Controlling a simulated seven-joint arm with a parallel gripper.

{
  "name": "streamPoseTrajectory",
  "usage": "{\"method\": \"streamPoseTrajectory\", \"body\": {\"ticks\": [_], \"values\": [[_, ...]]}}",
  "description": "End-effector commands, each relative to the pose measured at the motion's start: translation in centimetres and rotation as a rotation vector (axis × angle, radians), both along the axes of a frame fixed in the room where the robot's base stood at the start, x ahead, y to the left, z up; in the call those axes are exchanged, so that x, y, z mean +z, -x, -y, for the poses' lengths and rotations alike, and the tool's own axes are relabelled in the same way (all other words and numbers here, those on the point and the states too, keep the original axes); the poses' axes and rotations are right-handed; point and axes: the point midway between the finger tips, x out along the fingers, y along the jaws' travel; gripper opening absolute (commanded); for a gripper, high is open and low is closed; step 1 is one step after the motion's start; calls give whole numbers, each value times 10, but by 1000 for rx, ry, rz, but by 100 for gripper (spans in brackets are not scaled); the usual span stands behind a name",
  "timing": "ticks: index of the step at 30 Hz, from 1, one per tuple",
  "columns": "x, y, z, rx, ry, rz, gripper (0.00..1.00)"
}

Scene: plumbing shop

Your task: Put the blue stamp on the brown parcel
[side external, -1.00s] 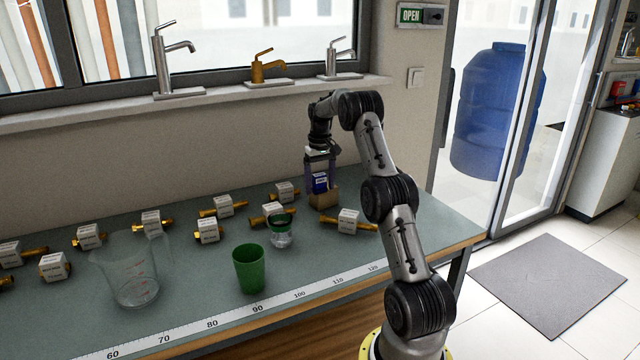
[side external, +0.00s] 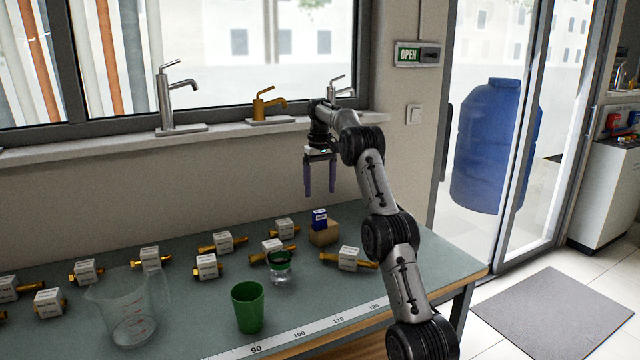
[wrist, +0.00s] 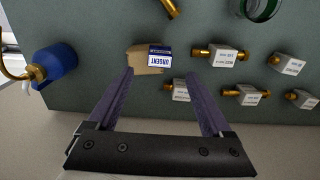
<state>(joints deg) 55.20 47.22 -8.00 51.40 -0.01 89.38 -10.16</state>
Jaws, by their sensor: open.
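The blue stamp (side external: 319,219), a small block with a white label, sits on top of the brown parcel (side external: 325,236) at the back right of the bench. In the wrist view the stamp (wrist: 160,57) shows a white face reading "URGENT", and the parcel (wrist: 142,66) shows beneath it. My gripper (side external: 320,194) is open and empty, raised above the stamp and parcel and apart from them. In the wrist view its two fingers (wrist: 166,100) are spread wide with nothing between them.
Several brass fittings with white tags (side external: 205,266) lie across the bench. A green cup (side external: 247,307), a clear measuring jug (side external: 128,308) and a glass with a green rim (side external: 280,267) stand toward the front. Taps (side external: 268,108) line the windowsill behind.

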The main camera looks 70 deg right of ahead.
Motion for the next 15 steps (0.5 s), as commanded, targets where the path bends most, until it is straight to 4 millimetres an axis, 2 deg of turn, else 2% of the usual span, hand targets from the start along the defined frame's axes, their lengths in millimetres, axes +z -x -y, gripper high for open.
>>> {"method": "streamPoseTrajectory", "body": {"ticks": [5, 8, 11, 15], "values": [[13, -2, -3, 5, 4, 3, 84], [27, -11, -22, 33, 16, 12, 84], [49, -25, -60, 86, 41, 32, 84], [81, -39, -136, 186, 84, 77, 84]]}}
